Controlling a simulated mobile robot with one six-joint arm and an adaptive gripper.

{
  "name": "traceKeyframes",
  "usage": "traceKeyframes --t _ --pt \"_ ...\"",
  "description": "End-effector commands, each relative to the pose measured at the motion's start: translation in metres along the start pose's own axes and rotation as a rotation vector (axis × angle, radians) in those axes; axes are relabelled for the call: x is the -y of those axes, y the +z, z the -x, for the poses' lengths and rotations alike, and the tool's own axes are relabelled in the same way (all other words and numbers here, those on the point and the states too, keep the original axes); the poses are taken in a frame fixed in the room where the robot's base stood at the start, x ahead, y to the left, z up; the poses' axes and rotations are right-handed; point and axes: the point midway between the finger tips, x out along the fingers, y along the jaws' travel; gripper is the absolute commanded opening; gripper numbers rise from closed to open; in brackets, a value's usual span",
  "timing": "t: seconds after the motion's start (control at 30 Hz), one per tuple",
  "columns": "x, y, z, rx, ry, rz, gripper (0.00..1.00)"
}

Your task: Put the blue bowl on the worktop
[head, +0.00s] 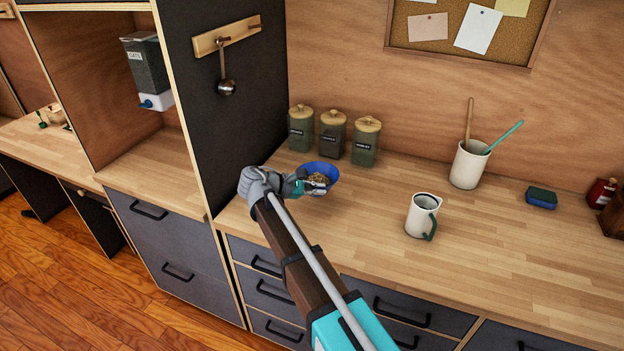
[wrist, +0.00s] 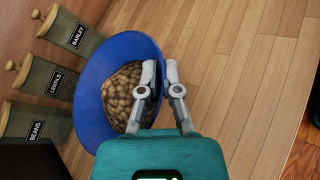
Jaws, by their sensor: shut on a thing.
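The blue bowl (head: 332,171) is over the left part of the wooden worktop (head: 500,255), in front of the jars. In the wrist view the bowl (wrist: 98,128) is on the left, with brown nut-like pieces inside. My gripper (head: 313,187) is shut on the bowl's near-side rim. In the wrist view its two fingers (wrist: 160,72) straddle the rim, one inside and one outside. I cannot tell whether the bowl's underside touches the worktop, as it is hidden.
Three lidded jars (head: 333,134) stand behind the bowl near the wall. A white mug (head: 421,215) stands to its right, with a utensil crock (head: 467,166) and a blue sponge (head: 541,198) farther right. A dark cabinet side (head: 230,120) rises at the left. The worktop's front right is clear.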

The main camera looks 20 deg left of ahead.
Motion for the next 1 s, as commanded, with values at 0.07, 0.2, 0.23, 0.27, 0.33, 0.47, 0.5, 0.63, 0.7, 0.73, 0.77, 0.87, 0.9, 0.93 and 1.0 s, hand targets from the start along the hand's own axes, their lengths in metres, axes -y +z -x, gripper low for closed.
traceKeyframes --t 0.07,0.2,0.23,0.27,0.33,0.47,0.5,0.63,0.7,0.73,0.77,0.87,0.9,0.93,1.0 --pt "0.006 0.010 0.011 -0.015 0.024 0.009 0.00" --pt "0.020 0.024 0.038 -0.057 0.086 0.037 0.00" --pt "0.024 0.027 0.045 -0.068 0.103 0.044 0.00" --pt "0.027 0.030 0.051 -0.079 0.119 0.051 0.00" --pt "0.036 0.038 0.067 -0.105 0.159 0.068 0.00" --pt "0.051 0.051 0.093 -0.150 0.227 0.097 0.00" --pt "0.055 0.054 0.101 -0.162 0.246 0.105 0.00" --pt "0.064 0.060 0.116 -0.190 0.291 0.124 0.00" --pt "0.067 0.061 0.120 -0.199 0.304 0.129 0.00" --pt "0.067 0.062 0.121 -0.201 0.308 0.131 0.00" --pt "0.068 0.062 0.122 -0.203 0.310 0.132 0.00" --pt "0.068 0.061 0.123 -0.205 0.313 0.133 0.00" --pt "0.068 0.061 0.123 -0.205 0.313 0.133 0.00" --pt "0.068 0.060 0.123 -0.205 0.312 0.133 0.00" --pt "0.068 0.060 0.123 -0.204 0.312 0.133 0.00"
